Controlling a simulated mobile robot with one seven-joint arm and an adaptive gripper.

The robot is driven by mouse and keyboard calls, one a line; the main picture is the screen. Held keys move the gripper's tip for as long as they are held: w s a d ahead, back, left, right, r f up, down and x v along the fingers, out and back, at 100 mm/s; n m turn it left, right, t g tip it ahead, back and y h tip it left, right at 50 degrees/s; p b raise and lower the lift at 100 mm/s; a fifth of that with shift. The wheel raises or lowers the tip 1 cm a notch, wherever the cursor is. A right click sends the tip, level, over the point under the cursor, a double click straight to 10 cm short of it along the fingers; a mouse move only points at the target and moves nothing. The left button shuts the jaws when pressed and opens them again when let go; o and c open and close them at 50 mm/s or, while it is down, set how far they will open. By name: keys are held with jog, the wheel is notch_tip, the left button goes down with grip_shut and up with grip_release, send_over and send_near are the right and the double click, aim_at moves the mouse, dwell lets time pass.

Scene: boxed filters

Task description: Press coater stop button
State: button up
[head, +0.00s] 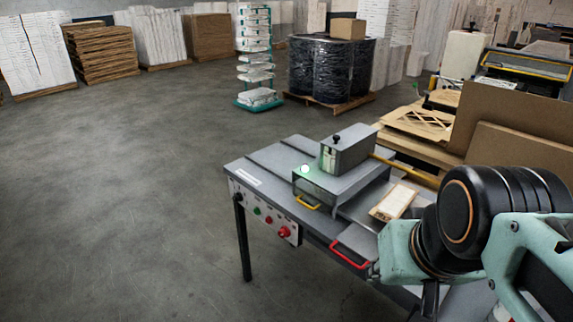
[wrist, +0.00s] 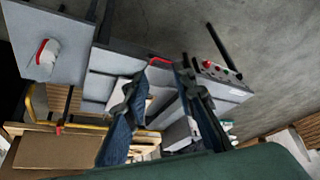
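The coater (head: 262,160) is a grey bench-like machine in the middle right of the head view. In the head view my arm mostly hides the gripper.
Brown boards (head: 515,120) stand behind. The floor left of the coater is clear.

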grip_shut()
dwell(1.1)
